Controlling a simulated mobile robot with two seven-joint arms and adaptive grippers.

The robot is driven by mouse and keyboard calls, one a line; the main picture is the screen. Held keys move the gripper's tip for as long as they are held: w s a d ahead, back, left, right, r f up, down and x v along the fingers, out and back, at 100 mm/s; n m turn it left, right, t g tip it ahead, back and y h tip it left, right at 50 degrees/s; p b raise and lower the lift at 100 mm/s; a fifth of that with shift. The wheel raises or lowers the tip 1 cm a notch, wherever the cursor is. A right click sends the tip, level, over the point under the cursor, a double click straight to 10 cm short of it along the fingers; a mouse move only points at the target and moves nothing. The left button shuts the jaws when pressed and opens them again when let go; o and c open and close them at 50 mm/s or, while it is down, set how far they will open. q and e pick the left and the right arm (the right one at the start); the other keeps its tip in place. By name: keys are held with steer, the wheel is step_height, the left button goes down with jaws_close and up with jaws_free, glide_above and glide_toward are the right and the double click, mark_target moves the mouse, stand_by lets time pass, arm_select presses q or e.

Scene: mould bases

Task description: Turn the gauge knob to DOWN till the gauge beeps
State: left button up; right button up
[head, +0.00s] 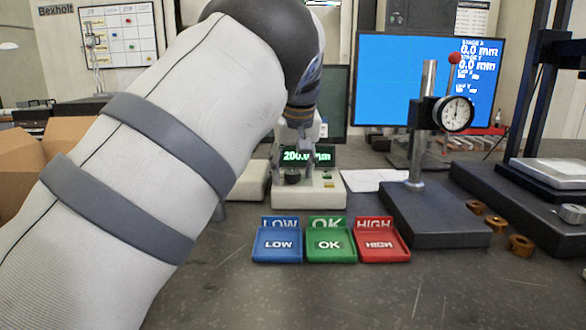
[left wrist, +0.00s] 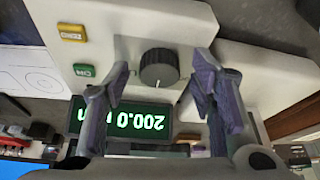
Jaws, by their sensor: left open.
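The gauge is a cream box with a lit green display (head: 307,156) reading 200.0 mm; its body (head: 325,199) stands mid-table. Its dark round knob (head: 292,177) shows below the display, and in the left wrist view the knob (left wrist: 160,68) has a white pointer mark. My left gripper (head: 292,158) reaches down over the gauge from behind my arm. In the left wrist view my left gripper (left wrist: 157,76) is open, with one finger on each side of the knob and gaps between. The wrist picture shows the display (left wrist: 145,121) upside down. My right gripper is not in view.
Blue LOW (head: 278,244), green OK (head: 330,244) and red HIGH (head: 382,244) trays stand in front of the gauge. A dial indicator stand (head: 430,220) is to the right, with several brass bushings (head: 521,245) beside it. A monitor (head: 385,80) is behind. The front table is clear.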

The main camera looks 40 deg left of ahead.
arm_select(q)
steer(key=c, duration=1.1)
steer(key=shift+c, duration=0.2)
